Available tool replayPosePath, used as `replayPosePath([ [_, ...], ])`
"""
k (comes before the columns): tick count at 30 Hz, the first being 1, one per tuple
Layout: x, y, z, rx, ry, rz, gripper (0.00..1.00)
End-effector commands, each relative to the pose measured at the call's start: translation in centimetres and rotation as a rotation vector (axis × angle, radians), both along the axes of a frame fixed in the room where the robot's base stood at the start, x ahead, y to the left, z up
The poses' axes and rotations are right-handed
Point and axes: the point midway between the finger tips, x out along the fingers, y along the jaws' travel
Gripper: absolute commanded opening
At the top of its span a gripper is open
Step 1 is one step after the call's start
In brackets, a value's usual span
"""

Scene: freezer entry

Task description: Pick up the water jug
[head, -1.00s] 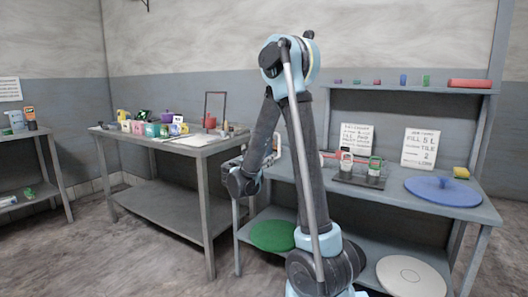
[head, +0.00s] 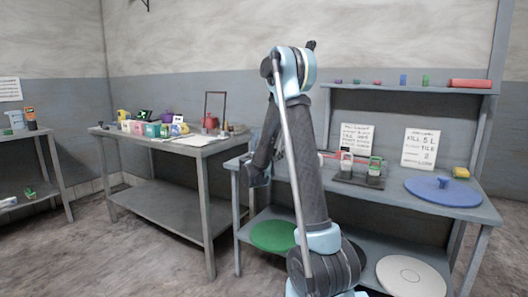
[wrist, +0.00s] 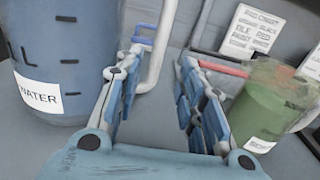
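The water jug (wrist: 55,60) is a blue see-through vessel with dark level marks and a white WATER label. It fills the left of the wrist view, partly cut off by the frame edge. Its pale handle (wrist: 160,50) shows between the fingertips of my gripper (wrist: 163,55). My gripper is open, with a clear gap between the fingers, and I see no grip on the handle. In the head view my arm largely hides the jug and the gripper, over the left part of the right bench.
A green jug (wrist: 265,105) stands close to the right finger in the wrist view. The right bench (head: 425,207) holds a dark rack with small containers (head: 358,180), a blue round lid (head: 442,191), a yellow block (head: 461,173) and sign cards (head: 420,148). A cluttered table (head: 180,145) stands left.

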Motion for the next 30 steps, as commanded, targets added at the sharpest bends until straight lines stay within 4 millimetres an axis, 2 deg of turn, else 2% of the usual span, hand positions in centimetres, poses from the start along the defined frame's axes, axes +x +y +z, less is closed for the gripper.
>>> replayPosePath([
  [5,0.7,-0.4,0.0,0.000,0.000,-0.001,0.36],
  [15,4.3,-2.5,0.0,0.000,0.000,-0.002,0.36],
  [23,4.7,-2.7,0.0,0.000,0.000,0.000,0.36],
  [28,4.7,-2.6,0.0,0.000,0.000,0.000,0.00],
  [30,4.7,-2.6,0.0,0.000,0.000,0.000,0.00],
])
